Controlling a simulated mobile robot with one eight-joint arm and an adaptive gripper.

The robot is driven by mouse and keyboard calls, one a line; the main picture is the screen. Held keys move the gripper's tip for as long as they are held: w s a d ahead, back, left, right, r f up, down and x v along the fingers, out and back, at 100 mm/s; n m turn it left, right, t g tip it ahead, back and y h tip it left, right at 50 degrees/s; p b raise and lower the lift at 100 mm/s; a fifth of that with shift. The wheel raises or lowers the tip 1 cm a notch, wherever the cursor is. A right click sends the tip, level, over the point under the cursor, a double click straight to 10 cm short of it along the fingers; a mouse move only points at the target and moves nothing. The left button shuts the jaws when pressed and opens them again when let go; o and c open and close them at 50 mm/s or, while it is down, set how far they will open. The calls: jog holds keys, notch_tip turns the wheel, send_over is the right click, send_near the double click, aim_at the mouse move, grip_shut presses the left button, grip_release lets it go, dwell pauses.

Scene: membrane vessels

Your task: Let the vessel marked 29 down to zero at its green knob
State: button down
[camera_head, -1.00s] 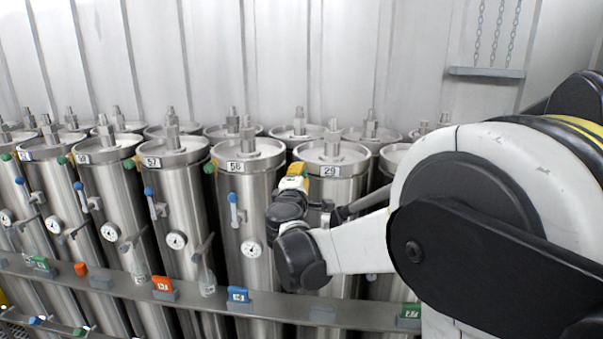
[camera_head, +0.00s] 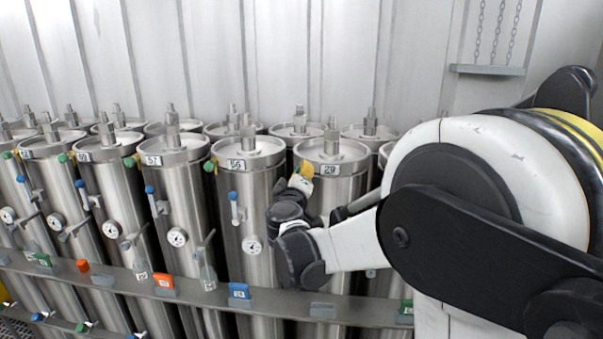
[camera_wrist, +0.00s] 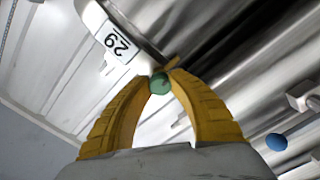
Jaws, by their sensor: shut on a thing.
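The vessel marked 29 (camera_head: 331,190) is a steel cylinder right of centre in the head view, partly hidden behind my arm. Its label (camera_head: 330,170) sits just under the lid; the label also shows in the wrist view (camera_wrist: 116,42). The green knob (camera_wrist: 160,83) is between the yellow fingertips in the wrist view. My gripper (camera_wrist: 163,76) is shut on the green knob. In the head view my gripper (camera_head: 302,178) is at the vessel's upper front left, and the knob is hidden there.
A vessel marked 56 (camera_head: 247,190) stands to the left, with a blue-handled valve (camera_head: 234,205) and a gauge (camera_head: 252,245). A rail (camera_head: 270,302) with coloured tags runs in front of the vessels. A blue knob (camera_wrist: 276,142) is at the right in the wrist view.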

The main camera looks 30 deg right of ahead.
dwell(0.3)
jog(key=c, duration=1.2)
grip_release()
jog(key=shift+o, duration=0.2)
jog(key=v, duration=1.2)
